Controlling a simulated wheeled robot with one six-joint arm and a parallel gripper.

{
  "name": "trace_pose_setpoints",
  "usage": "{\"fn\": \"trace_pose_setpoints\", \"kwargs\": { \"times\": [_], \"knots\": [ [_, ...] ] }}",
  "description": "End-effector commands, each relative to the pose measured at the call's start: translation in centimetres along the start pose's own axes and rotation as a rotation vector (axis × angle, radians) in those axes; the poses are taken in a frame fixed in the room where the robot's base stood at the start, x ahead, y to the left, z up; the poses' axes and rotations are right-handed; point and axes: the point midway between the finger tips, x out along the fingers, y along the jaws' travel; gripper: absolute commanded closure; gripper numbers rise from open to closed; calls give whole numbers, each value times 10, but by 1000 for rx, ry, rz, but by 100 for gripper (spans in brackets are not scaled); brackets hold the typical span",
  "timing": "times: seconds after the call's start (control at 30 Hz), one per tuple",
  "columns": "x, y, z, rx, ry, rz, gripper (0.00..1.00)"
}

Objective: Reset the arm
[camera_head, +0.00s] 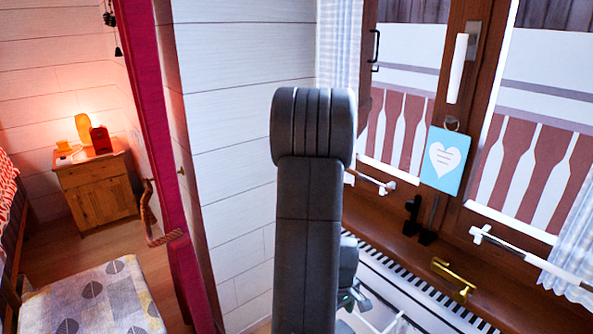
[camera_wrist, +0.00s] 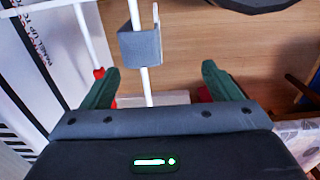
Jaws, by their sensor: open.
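My arm (camera_head: 308,215) rises dark grey through the middle of the head view, its rounded joint at the top, in front of the corner between the white panelled wall and the window. My gripper (camera_wrist: 159,68) shows in the wrist view as two green fingers with red spots near them, spread wide apart. It is open, and I see nothing gripped between the fingers. A white pole with a grey block (camera_wrist: 140,46) shows beyond and between the fingers; I cannot tell whether they touch it. The gripper is not clearly visible in the head view, as the arm hides much there.
A window with a wooden sill (camera_head: 395,235) fills the right, with a blue heart sign (camera_head: 446,160) and a brass handle (camera_head: 455,279). A white rack (camera_head: 385,300) is below. At left are a wooden nightstand (camera_head: 97,188) and a patterned cushion (camera_head: 95,298).

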Motion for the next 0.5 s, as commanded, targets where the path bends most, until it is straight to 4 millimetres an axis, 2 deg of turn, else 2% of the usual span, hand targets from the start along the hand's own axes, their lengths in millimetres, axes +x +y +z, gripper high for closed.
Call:
{"fn": "trace_pose_setpoints", "kwargs": {
  "times": [0.1,0.2,0.5],
  "knots": [
    [-2,-16,0,-3,0,0,17],
    [-3,-24,0,-1,0,1,17],
    [-4,-29,0,1,0,0,17]
  ]
}}
